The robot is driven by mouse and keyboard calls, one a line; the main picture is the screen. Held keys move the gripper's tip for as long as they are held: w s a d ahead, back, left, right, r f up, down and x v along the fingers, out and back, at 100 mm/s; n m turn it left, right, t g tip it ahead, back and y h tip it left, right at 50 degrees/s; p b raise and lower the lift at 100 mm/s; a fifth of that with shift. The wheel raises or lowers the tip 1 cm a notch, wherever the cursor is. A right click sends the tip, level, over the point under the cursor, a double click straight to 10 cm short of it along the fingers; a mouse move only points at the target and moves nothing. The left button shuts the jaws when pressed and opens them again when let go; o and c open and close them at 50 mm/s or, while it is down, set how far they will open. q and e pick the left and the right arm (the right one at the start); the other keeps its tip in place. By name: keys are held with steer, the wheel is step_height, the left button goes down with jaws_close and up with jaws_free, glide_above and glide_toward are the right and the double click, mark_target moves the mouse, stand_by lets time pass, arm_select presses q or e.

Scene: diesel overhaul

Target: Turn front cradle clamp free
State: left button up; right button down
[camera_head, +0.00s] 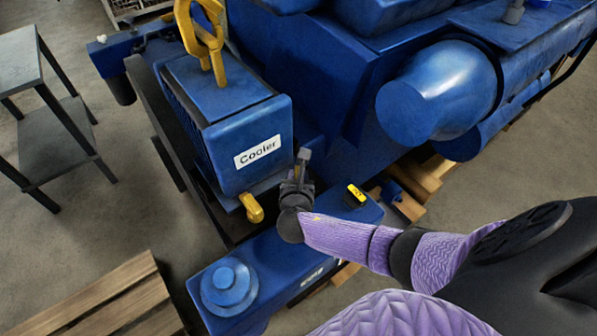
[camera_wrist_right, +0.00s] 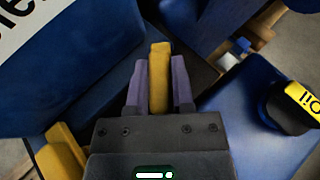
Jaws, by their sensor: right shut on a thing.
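My right gripper (camera_head: 301,163) reaches in from the right, at the lower corner of the blue cooler block (camera_head: 240,130). In the right wrist view, its two purple fingers (camera_wrist_right: 159,95) are shut on an upright yellow clamp handle (camera_wrist_right: 159,75), one finger on each side. In the head view the gripper hides this handle. A second yellow clamp (camera_head: 251,207) sits below the cooler label, left of the gripper; it also shows at the lower left of the wrist view (camera_wrist_right: 60,157). I cannot tell how far the held handle is turned. My left gripper is not in view.
A yellow-topped black oil cap (camera_head: 356,195) stands on the blue beam (camera_head: 285,250) close right of the gripper. A yellow lifting eye (camera_head: 203,45) rises from the cooler. The large blue engine (camera_head: 300,70) is behind. A wooden pallet (camera_head: 105,300) lies lower left.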

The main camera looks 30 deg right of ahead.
steer(key=m+g+h, duration=0.2)
steer(key=shift+m+h, duration=0.3)
steer(key=shift+m, duration=0.1)
steer(key=m+g+h+b, duration=0.1)
steer(key=m+g+b, duration=0.1)
steer(key=shift+f+m+g+h, duration=0.15)
steer(key=shift+m+g+h, duration=0.15)
steer(key=shift+g, duration=0.1)
steer(key=m+g+h+b, duration=0.1)
steer(key=m+g+b, duration=0.1)
steer(key=m+g, duration=0.1)
steer(key=shift+m+g+h+b, duration=0.4)
steer(key=shift+m+g+b, duration=0.4)
steer(key=shift+g+b, duration=0.25)
steer(key=shift+r, duration=0.2)
steer(key=shift+c, duration=2.4)
jaws_free()
